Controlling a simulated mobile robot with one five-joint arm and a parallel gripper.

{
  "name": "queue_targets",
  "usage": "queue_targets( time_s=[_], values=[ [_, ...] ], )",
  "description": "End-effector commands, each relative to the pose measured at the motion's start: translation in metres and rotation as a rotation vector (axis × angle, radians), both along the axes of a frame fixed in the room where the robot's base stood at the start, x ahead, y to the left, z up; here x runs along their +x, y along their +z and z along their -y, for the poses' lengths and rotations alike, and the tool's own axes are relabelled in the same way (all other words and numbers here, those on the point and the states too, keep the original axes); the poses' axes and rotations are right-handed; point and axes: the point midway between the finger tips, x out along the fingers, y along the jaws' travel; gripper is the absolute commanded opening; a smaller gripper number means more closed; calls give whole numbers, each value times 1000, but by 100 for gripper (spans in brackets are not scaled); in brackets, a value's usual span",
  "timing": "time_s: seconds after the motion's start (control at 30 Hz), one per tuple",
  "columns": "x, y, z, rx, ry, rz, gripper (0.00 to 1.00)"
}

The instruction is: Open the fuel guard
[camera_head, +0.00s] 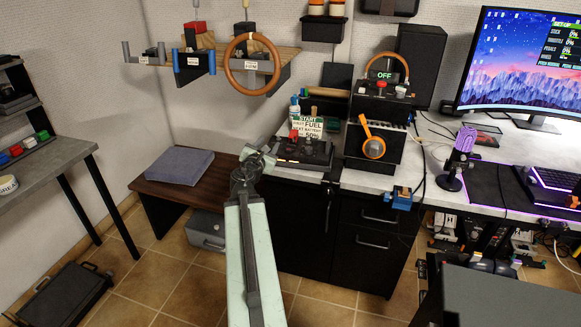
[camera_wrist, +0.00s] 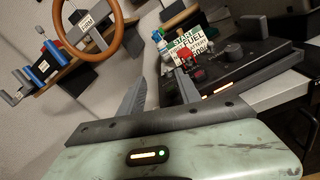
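A black control panel (camera_head: 305,153) sits on the left end of the desk, with a small red part (camera_head: 294,135) on it that may be the fuel guard. A sign reading FUEL (camera_head: 311,124) stands behind it. In the wrist view, the panel (camera_wrist: 235,75) and the red part (camera_wrist: 187,55) lie beyond the right finger. My gripper (camera_head: 259,158) is left of the panel, apart from the red part. In the wrist view my gripper (camera_wrist: 161,70) has its fingers spread with nothing between them. Whether the guard is up or down is too small to tell.
A steering wheel (camera_head: 252,65) hangs on the wall shelf behind. A low bench with a grey cushion (camera_head: 180,166) is at left. The floor between the tables is mostly clear.

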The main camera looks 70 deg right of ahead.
Motion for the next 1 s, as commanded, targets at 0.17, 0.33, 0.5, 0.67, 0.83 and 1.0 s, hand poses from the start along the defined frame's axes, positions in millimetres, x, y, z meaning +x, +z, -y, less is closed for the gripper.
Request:
queue_targets(
  time_s=[0.17, 0.33, 0.5, 0.67, 0.83, 1.0],
  values=[
    [-50, -26, 28, -99, 17, -278, 40],
    [-55, -21, 32, -113, 24, -327, 40],
    [-52, -21, 43, -111, 23, -324, 40],
    [-48, -21, 71, -111, 23, -322, 40],
    [-44, -21, 101, -111, 24, -321, 40],
    [-43, -21, 109, -110, 24, -320, 40]
  ],
)
